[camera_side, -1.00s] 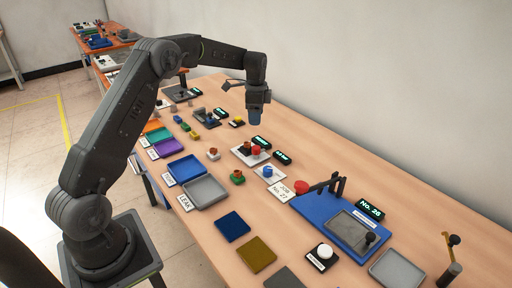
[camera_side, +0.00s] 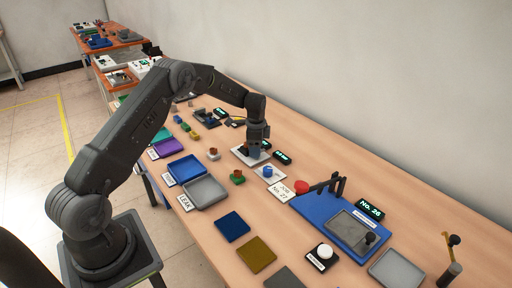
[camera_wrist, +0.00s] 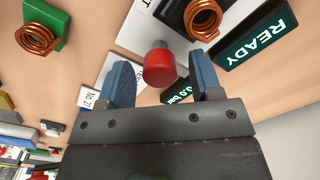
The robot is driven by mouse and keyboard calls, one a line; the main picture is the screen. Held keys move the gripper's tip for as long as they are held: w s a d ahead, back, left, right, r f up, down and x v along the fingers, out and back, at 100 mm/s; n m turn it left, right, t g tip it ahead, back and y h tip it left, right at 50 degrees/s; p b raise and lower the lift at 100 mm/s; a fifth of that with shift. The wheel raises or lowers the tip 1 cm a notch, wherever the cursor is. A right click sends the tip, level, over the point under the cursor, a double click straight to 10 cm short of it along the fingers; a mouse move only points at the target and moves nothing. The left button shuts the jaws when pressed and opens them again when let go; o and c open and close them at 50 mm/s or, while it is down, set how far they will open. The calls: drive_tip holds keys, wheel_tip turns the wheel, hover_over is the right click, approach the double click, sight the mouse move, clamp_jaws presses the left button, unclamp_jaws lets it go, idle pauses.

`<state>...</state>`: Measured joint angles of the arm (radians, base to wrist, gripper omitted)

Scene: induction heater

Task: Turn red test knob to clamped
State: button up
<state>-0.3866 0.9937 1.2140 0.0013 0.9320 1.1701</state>
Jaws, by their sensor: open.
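The red knob (camera_wrist: 159,67) stands on a white plate and shows in the wrist view between the two blue fingers of my gripper (camera_wrist: 161,78). The fingers are open, one on each side of the knob, with a visible gap to each. In the side view my gripper (camera_side: 257,143) is low over the white test plate (camera_side: 237,153) and hides the knob there. A green-lit display (camera_wrist: 179,95), partly hidden by a finger, seems to read 0.0 bar. I cannot read the knob's setting.
A copper coil (camera_wrist: 203,18) stands beside a READY display (camera_wrist: 257,38). A green block with a coil (camera_wrist: 40,32) lies at the upper left. A blue fixture (camera_side: 323,213) and trays (camera_side: 205,193) stand nearer the camera.

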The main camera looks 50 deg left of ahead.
drive_tip(key=shift+c, duration=0.3)
drive_tip(key=c, duration=0.9)
drive_tip(key=shift+o, duration=0.2)
drive_tip(key=shift+n, duration=0.4)
drive_tip(key=n, duration=0.3)
drive_tip(key=shift+n, duration=0.3)
drive_tip(key=n, duration=0.4)
drive_tip(key=shift+n, duration=0.3)
drive_tip(key=n, duration=0.4)
drive_tip(key=shift+n, duration=2.5)
